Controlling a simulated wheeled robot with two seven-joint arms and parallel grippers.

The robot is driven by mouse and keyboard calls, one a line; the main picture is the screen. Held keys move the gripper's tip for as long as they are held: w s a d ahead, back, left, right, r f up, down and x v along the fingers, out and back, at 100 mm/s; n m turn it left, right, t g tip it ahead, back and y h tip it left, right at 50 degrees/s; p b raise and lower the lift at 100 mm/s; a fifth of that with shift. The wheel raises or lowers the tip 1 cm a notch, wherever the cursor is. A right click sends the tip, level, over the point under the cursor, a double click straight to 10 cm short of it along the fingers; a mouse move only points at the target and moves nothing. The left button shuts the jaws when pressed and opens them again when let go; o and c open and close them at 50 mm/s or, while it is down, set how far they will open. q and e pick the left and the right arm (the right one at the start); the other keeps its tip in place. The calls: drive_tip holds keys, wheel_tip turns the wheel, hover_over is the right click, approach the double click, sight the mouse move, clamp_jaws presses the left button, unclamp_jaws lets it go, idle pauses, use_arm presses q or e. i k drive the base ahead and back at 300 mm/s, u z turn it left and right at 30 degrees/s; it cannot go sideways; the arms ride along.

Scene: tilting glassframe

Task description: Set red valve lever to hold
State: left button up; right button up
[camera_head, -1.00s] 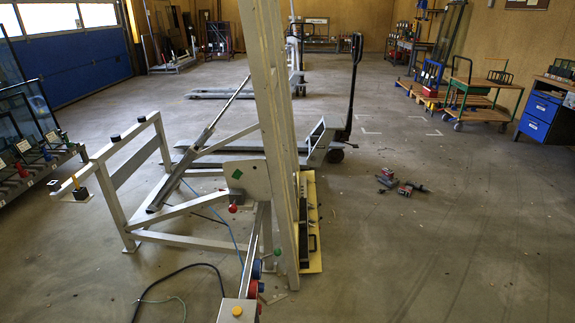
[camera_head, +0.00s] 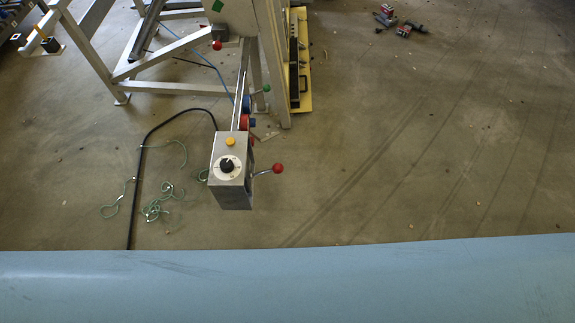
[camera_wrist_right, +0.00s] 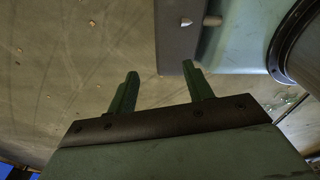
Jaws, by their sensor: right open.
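A red ball-tipped lever (camera_head: 277,168) sticks out to the right from the side of a grey metal control box (camera_head: 231,190) in the head view. The box top carries a yellow button (camera_head: 229,141) and a black rotary knob (camera_head: 226,165). A second red ball knob (camera_head: 216,45) sits higher on the frame, and a green ball knob (camera_head: 266,88) stands to its lower right. I cannot tell which red knob is the valve lever. My right gripper (camera_wrist_right: 160,69) is open and empty in the wrist view, above the floor. My left gripper is not in view.
The tilting frame (camera_head: 262,60) stands at the top centre, with a black hose (camera_head: 143,170) and tangled green cord (camera_head: 155,205) on the floor to its left. Red and dark tools (camera_head: 397,22) lie at the upper right. The floor at right is mostly clear.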

sight(278, 168)
drive_tip(key=u, duration=1.35)
drive_tip(key=k, duration=0.65)
drive_tip(key=z, duration=1.35)
